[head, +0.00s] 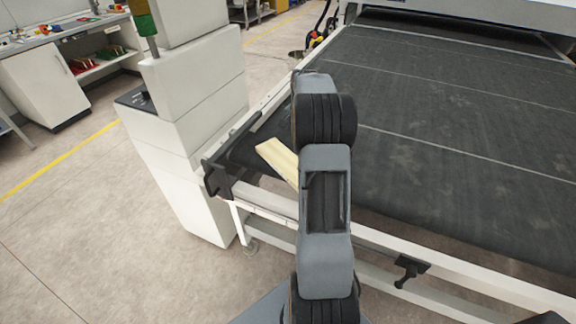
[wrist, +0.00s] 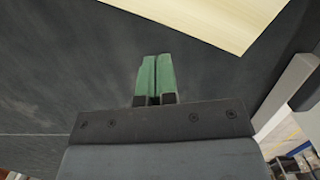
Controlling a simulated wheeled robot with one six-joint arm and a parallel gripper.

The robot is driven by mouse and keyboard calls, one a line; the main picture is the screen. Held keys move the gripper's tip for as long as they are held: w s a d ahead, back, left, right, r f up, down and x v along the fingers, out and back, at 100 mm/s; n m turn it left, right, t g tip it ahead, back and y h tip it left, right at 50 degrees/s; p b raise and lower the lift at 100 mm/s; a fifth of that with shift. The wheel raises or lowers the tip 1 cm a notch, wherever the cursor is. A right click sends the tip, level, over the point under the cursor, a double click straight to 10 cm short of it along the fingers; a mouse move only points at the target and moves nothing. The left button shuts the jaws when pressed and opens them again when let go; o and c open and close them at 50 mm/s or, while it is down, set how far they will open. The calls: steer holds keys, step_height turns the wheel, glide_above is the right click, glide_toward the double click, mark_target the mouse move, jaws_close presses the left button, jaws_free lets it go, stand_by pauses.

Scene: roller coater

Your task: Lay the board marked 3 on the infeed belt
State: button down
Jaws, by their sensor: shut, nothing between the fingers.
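A pale wooden board (head: 279,158) lies on the dark infeed belt (head: 440,140), near its left front corner. My arm hides part of it in the head view, and no number shows on it. In the wrist view the board (wrist: 205,18) lies flat at the top, just beyond my fingertips and apart from them. My gripper (wrist: 155,62) has green fingers held together, with nothing between them, over the bare belt (wrist: 60,70). In the head view my gripper is hidden behind my arm.
A white machine cabinet (head: 195,90) stands left of the belt. A pale frame rail (head: 395,245) runs along the belt's front edge. The coater housing (head: 480,12) is at the far end. Most of the belt is clear. A workbench (head: 60,35) stands at the far left.

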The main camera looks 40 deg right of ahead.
mark_target(288, 170)
steer(key=shift+d+f+m, duration=0.3)
steer(key=shift+d+f, duration=0.55)
steer(key=s+a, duration=0.2)
steer(key=a, duration=0.1)
steer(key=s+a, duration=0.1)
steer(key=a, duration=0.2)
steer(key=s+a+p, duration=0.1)
steer(key=s+a, duration=0.1)
steer(key=a, duration=0.2)
steer(key=shift+s, duration=0.3)
steer(key=shift+s+a+f, duration=0.15)
steer(key=shift+f, duration=0.65)
steer(key=shift+s+f, duration=0.1)
steer(key=shift+f, duration=0.05)
